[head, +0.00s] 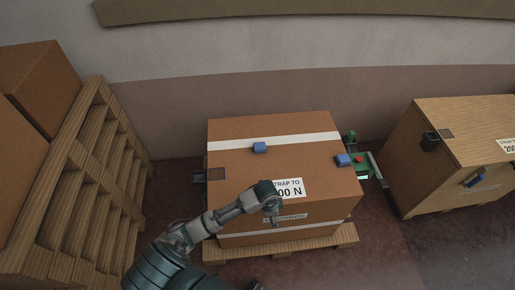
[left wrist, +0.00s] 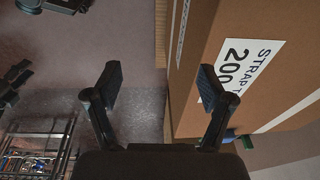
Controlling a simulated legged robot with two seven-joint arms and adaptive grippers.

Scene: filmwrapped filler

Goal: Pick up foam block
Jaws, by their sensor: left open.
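Nothing in view is plainly marked as the foam block; small blue blocks are the likeliest candidates. My left gripper (head: 271,204) is over the carton's front part, beside the white label, in the head view. In the left wrist view its two fingers (left wrist: 160,82) are spread with nothing between them, and the carton's labelled face (left wrist: 262,55) is to the right. My right gripper is not recognisable.
The carton stands on a wooden pallet (head: 345,233). Another carton (head: 465,130) stands at right. A wall runs behind.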

